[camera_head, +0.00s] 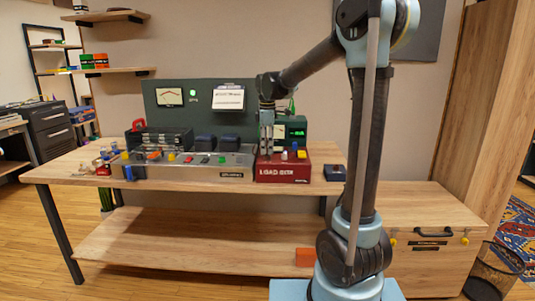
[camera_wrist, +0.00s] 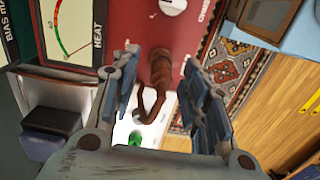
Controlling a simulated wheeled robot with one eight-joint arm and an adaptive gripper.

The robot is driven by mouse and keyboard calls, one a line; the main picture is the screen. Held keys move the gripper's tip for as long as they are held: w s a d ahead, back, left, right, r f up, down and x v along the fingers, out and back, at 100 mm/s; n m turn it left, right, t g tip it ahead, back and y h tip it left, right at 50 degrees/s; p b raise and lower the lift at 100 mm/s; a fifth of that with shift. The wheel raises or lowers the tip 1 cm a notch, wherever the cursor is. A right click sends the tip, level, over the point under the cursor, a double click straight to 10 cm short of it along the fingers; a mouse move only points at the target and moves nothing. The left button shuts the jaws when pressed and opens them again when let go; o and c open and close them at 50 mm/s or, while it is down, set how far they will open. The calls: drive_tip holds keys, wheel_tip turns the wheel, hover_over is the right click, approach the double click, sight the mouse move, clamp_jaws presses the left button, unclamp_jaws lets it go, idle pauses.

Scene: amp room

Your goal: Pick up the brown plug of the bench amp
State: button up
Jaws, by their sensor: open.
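The brown plug (camera_wrist: 160,72) shows in the wrist view, with a brown cable curling from its lower end. It stands over the red face of the load box (camera_wrist: 125,30), between my two fingers. My gripper (camera_wrist: 162,58) is open, one finger on each side of the plug, with a gap visible on both sides. In the head view my gripper (camera_head: 267,140) points down over the red load box (camera_head: 283,172). The plug cannot be made out there. I cannot tell which unit is the bench amp.
A metal panel (camera_head: 190,173) with coloured knobs lies left of the load box. A green unit (camera_head: 296,130) stands behind it, and a dark green back panel (camera_head: 165,115) rises behind. A white knob (camera_wrist: 173,6) is near the plug. The wooden bench (camera_head: 70,172) has free room at its left end.

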drive_tip(key=shift+f, duration=0.25)
clamp_jaws()
drive_tip(key=shift+r, duration=0.1)
